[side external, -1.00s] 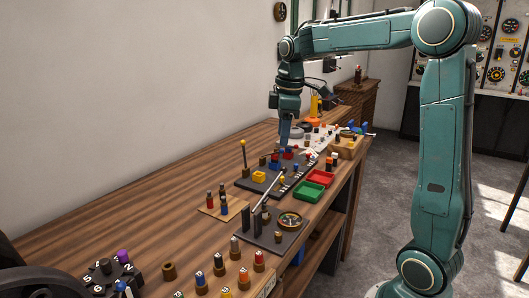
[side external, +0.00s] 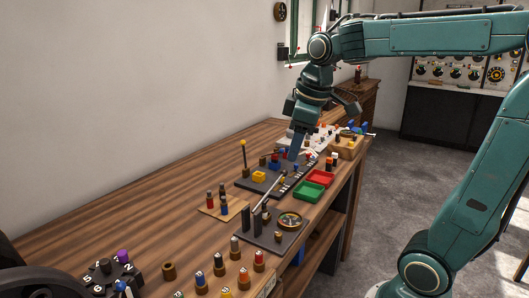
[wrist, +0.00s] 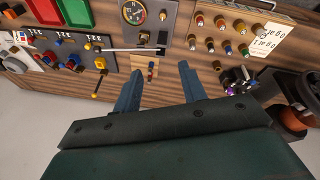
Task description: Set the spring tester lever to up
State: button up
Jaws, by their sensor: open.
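The spring tester appears to be the dark plate (side external: 270,241) with a round gauge (side external: 290,220) and dark posts. Its long, thin metal lever (side external: 268,193) slants from the posts toward the neighbouring board. In the wrist view the gauge (wrist: 133,12) is at the top and the lever (wrist: 130,49) runs left from the posts. The lever's exact setting is hard to tell. My gripper (side external: 296,156) is above the board behind the tester, apart from the lever. In the wrist view my gripper (wrist: 160,82) has its fingers spread, with nothing between them.
A dark board (side external: 262,182) with coloured blocks and an upright yellow-tipped rod (side external: 243,158) is behind the tester. A small wooden block (side external: 234,211) with pegs stands to its left. Red (side external: 320,177) and green (side external: 307,191) trays lie right. The left bench is mostly clear.

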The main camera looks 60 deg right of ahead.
jog(key=s+a+f+m+t, duration=0.1)
jog(key=s+a+f+m, duration=0.1)
jog(key=s, duration=0.3)
jog(key=s+a+f+m+t, duration=0.1)
jog(key=s+a+f+m, duration=0.1)
jog(key=s+a, duration=0.3)
jog(key=shift+s+f+y, duration=0.4)
jog(key=shift+s+f, duration=0.05)
jog(key=shift+s, duration=0.35)
jog(key=shift+c, duration=0.8)
jog(key=w+d+r+m+g, duration=0.1)
jog(key=w+d+r+m, duration=0.1)
jog(key=w+d+m, duration=0.3)
jog(key=w+d+r+m+g, duration=0.1)
jog(key=w+d+r+m, duration=0.2)
jog(key=w, duration=0.5)
jog(key=w+d+f+m, duration=0.3)
jog(key=w+d+m, duration=0.1)
jog(key=d, duration=0.4)
jog(key=w+d+f+m+g, duration=0.1)
jog(key=w+d+f+m, duration=0.2)
jog(key=d, duration=0.5)
jog(key=w+m, duration=0.1)
jog(key=m, duration=0.1)
jog(key=shift+d+m, duration=0.3)
jog(key=shift+d, duration=0.1)
